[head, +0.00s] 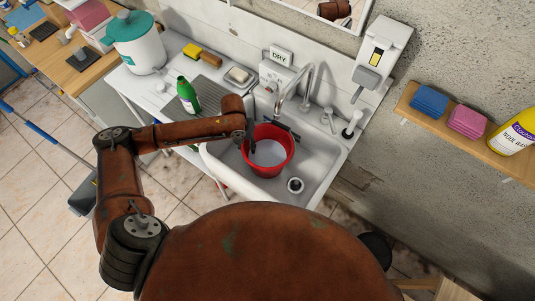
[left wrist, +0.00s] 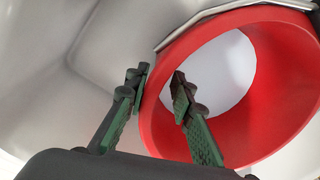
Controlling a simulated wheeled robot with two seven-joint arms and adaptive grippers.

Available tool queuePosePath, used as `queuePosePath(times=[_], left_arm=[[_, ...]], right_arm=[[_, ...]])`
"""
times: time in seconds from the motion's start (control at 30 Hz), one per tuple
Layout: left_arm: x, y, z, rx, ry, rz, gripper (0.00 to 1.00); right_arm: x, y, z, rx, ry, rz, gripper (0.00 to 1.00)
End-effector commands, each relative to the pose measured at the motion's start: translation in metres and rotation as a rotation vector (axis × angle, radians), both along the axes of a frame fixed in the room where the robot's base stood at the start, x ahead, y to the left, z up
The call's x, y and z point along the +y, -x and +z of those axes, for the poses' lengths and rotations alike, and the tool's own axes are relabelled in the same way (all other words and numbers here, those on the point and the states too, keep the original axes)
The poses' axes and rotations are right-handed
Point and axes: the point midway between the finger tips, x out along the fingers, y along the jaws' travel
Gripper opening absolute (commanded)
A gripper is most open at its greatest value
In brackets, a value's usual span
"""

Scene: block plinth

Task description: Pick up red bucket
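My left gripper (head: 250,147) is at the bucket's left rim. In the left wrist view my left gripper (left wrist: 161,86) is open, one finger outside the bucket wall and the other over its inside. A gap shows between the right finger and the wall. My right gripper is not in view.
The white sink (head: 318,165) surrounds the bucket, with a drain (head: 295,185) at right. The faucet (head: 306,88) rises behind. A soap dispenser (head: 381,58) hangs on the wall.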

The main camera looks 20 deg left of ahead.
Motion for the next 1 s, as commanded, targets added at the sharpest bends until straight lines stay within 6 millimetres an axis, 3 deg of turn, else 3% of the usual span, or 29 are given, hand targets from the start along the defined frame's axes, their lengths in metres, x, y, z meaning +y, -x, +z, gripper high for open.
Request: queuePosePath(times=[0.17, 0.47, 0.7, 1.0], left_arm=[[-0.002, 0.0, -0.009, 0.001, 0.001, 0.001, 0.22], [-0.007, -0.001, -0.049, 0.001, 0.0, -0.001, 0.22], [-0.007, -0.001, -0.051, -0.001, 0.0, -0.002, 0.22], [-0.007, -0.001, -0.051, -0.001, 0.0, -0.001, 0.02]], right_arm=[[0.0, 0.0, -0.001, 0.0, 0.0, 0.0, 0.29], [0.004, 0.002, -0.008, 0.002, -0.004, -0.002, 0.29], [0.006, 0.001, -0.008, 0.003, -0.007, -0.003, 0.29], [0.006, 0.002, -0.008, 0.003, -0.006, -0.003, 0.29]])
